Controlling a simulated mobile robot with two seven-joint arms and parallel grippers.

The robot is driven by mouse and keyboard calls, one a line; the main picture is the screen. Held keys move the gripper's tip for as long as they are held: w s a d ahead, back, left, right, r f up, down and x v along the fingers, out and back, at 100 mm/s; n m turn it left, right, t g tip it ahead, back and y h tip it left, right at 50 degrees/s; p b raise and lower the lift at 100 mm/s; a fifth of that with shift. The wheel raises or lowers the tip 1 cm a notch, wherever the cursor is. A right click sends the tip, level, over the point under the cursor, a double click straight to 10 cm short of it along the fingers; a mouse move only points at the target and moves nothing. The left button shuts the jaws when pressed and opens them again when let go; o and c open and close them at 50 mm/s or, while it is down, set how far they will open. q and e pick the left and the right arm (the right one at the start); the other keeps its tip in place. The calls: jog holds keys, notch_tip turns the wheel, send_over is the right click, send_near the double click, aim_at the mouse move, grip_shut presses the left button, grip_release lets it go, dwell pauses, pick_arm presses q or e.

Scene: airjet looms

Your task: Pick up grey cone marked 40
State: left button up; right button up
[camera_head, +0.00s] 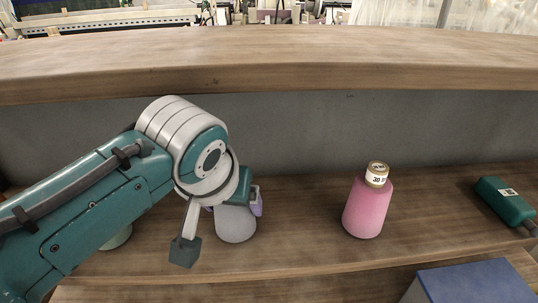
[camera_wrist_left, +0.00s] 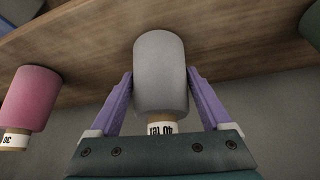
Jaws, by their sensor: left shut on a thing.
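The grey cone (camera_head: 236,224) stands on the wooden shelf, partly hidden behind my left wrist in the head view. In the left wrist view the grey cone (camera_wrist_left: 160,75) sits between the two purple fingers, and its label reads 40. My left gripper (camera_head: 250,204) is shut on the grey cone from both sides. The fingers also show in the left wrist view (camera_wrist_left: 160,98). I cannot tell whether the cone's base is clear of the shelf. My right gripper is not in view.
A pink cone (camera_head: 368,208) marked 30 stands to the right; it also shows in the left wrist view (camera_wrist_left: 30,98). A dark green device (camera_head: 502,203) lies at the far right. A blue box (camera_head: 475,284) is at the lower right. A thick wooden ledge (camera_head: 270,62) runs above the shelf.

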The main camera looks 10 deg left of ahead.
pick_arm(q)
jog(key=c, duration=0.7)
jog(key=shift+o, duration=0.2)
